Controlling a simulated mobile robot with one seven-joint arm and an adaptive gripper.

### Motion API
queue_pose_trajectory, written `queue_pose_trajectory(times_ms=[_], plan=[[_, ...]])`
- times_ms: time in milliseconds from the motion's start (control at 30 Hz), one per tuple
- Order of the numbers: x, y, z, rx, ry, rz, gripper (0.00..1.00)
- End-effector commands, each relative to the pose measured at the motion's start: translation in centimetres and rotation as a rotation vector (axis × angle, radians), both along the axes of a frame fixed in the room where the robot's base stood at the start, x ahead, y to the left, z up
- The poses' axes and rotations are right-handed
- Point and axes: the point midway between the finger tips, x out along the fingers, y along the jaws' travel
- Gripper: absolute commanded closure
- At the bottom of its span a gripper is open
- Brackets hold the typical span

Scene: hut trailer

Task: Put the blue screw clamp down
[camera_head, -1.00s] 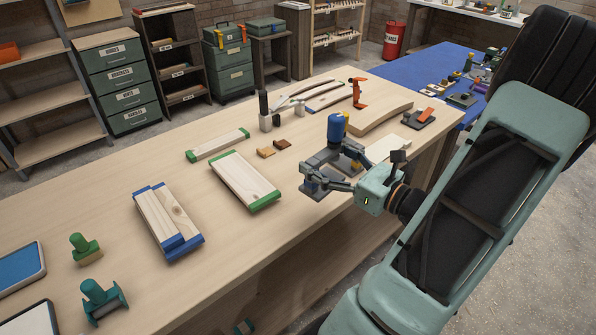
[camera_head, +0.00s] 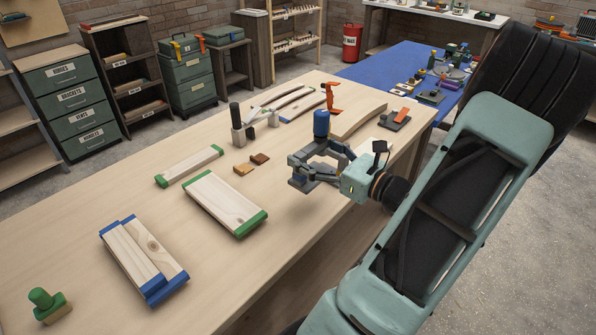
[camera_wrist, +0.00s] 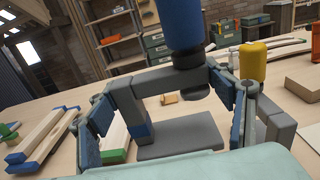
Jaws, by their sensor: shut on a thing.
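The blue screw clamp has a blue handle (camera_head: 321,124) and a grey C-shaped frame with a flat base. In the wrist view, its blue handle (camera_wrist: 182,22) stands up at the top centre, with its grey base (camera_wrist: 180,138) below. My gripper (camera_head: 318,168) is shut on the clamp's frame, one finger on each side. The clamp is upright over the right part of the wooden workbench (camera_head: 215,265). I cannot tell whether its base touches the bench top. A yellow-handled clamp (camera_wrist: 253,60) stands behind at the right in the wrist view.
Green-ended boards (camera_head: 225,203) and a blue-ended pair (camera_head: 145,262) lie left of the clamp. Small wooden blocks (camera_head: 252,163) lie beyond them. Bare bench lies between boards and front edge.

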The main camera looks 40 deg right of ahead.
Motion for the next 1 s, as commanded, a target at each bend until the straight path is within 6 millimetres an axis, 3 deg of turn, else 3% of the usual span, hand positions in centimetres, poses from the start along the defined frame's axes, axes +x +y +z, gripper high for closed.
queue_pose_trajectory(times_ms=[33, 400, 633, 800, 1000], plan=[[1.1, -0.1, -0.5, 0.002, -0.007, 0.004, 0.82], [4.6, -0.9, -4.9, -0.001, -0.005, 0.002, 0.82], [5.4, -1.0, -5.9, 0.000, -0.006, 0.003, 0.82], [5.5, -1.1, -7.9, 0.000, -0.005, 0.001, 0.82], [5.5, -1.1, -9.0, -0.002, -0.005, 0.001, 0.82]])
